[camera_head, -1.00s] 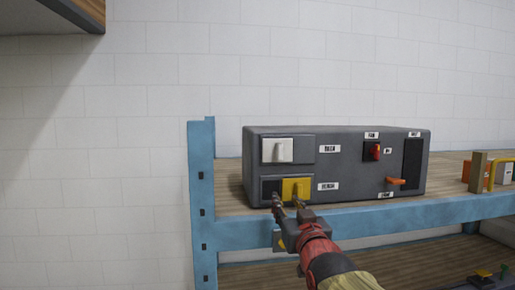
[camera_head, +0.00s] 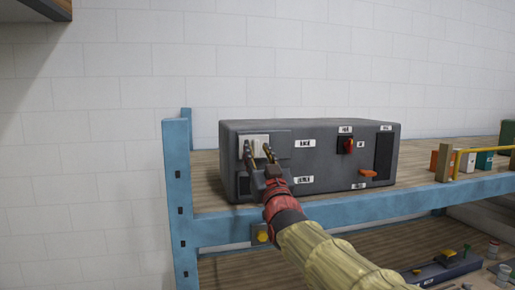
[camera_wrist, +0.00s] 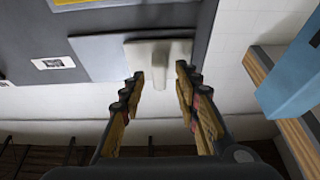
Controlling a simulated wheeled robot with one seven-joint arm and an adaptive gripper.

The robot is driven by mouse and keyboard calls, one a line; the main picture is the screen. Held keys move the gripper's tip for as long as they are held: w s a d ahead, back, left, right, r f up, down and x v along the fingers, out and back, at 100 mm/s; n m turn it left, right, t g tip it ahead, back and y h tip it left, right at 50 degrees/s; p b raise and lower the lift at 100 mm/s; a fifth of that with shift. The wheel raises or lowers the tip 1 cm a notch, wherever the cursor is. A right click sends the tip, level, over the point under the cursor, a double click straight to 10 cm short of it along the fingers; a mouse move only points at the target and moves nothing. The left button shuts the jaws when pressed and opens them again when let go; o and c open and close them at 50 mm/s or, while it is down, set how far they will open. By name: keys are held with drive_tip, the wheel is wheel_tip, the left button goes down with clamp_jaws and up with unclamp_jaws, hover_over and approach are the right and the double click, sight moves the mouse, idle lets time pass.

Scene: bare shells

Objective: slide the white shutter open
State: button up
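The white shutter (camera_head: 255,138) sits at the left end of its upper slot on the grey box's front, partly behind my gripper in the head view. In the wrist view the white shutter (camera_wrist: 165,48) shows as a pale plate with an upright tab handle (camera_wrist: 159,76). My gripper (camera_head: 257,152) is open in front of it. In the wrist view the fingertips (camera_wrist: 160,74) are on either side of the tab, with gaps visible; contact cannot be told.
The grey box (camera_head: 325,181) stands on a blue-framed shelf (camera_head: 340,217). A yellow shutter (camera_wrist: 88,4) shows beside the white one in the wrist view. A blue post (camera_wrist: 300,75) is nearby.

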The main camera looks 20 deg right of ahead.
drive_tip(key=shift+c, duration=1)
clamp_jaws()
